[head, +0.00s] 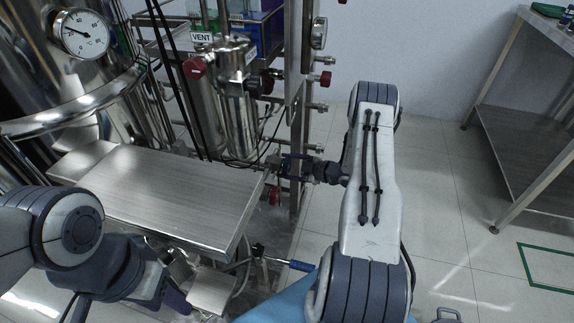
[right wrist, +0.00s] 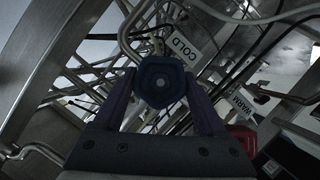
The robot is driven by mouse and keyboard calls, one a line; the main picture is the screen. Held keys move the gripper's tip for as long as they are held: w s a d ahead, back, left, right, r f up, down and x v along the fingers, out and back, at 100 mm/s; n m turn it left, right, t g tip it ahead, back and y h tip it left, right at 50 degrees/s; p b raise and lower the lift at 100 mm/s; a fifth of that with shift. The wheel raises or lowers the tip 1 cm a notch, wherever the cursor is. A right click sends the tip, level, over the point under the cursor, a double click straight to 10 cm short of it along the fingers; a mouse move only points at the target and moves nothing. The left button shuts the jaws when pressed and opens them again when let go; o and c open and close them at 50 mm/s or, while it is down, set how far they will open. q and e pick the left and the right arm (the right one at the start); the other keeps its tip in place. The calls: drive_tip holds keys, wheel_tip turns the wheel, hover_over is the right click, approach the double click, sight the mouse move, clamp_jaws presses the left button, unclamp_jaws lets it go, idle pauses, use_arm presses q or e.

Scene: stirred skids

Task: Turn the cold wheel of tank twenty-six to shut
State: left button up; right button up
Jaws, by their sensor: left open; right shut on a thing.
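A dark blue hand wheel (right wrist: 161,80) is between the two fingers of my right gripper (right wrist: 160,97) in the right wrist view. The fingers are shut on its sides. A white COLD label (right wrist: 186,47) is just beyond it to the upper right. In the head view my right gripper (head: 291,167) reaches left to the steel post, and the wheel is largely hidden there. My left gripper (head: 172,294) is low at the left, open and apart from the wheel. No tank number is legible.
A steel table top (head: 165,190) lies left of the post. A red wheel (head: 275,196) is just below my right gripper. A WARM label (right wrist: 243,104) hangs nearby. A gauge (head: 82,34) is at upper left, a steel bench (head: 530,130) at right. The floor between is clear.

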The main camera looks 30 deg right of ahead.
drive_tip(key=o, duration=1.3)
drive_tip(key=shift+s, duration=0.1)
drive_tip(key=p+v, duration=0.2)
drive_tip(key=v, duration=0.8)
drive_tip(key=shift+s+d+r, duration=0.1)
drive_tip(key=shift+s, duration=0.05)
